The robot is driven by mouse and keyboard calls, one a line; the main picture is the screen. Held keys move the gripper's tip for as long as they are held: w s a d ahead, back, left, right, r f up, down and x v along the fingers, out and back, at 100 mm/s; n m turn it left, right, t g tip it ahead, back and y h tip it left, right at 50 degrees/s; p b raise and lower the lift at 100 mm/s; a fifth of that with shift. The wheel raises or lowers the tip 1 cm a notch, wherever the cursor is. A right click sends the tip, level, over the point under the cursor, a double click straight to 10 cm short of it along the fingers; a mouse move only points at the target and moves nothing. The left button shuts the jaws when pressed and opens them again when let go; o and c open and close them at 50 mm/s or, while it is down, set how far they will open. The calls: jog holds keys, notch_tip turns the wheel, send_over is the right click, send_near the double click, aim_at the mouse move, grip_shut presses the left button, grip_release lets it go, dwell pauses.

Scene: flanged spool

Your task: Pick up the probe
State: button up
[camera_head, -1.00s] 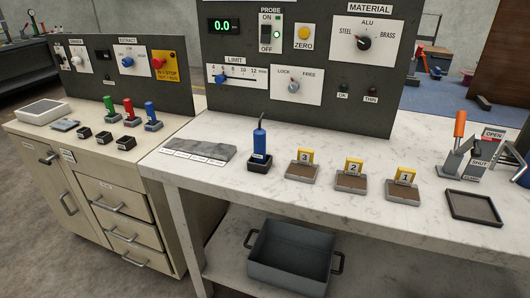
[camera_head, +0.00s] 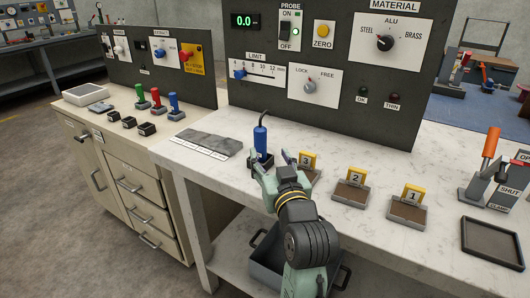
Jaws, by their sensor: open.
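The probe (camera_head: 260,138) is a blue cylinder with a dark cable at its top. It stands upright in a small dark holder (camera_head: 267,161) on the white marble bench. My gripper (camera_head: 271,164) is open, just in front of the probe, with its fingers pointing at it. One finger is to the left of the probe's lower part and the other to the right. I cannot tell whether either finger touches it. The gripper hides part of the holder.
Trays with yellow tags 3 (camera_head: 307,160), 2 (camera_head: 355,175) and 1 (camera_head: 412,194) stand to the right. The control panel (camera_head: 335,70) rises close behind. A grey bin (camera_head: 268,252) sits on the lower shelf.

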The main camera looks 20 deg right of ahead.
aim_at(262, 140)
jog(key=w, duration=0.3)
jog(key=w+p, duration=0.1)
jog(key=w, duration=0.2)
jog(key=w+d+p, duration=0.1)
jog(key=w, duration=0.3)
jog(key=shift+w, duration=0.1)
jog(key=shift+c, duration=0.2)
grip_shut()
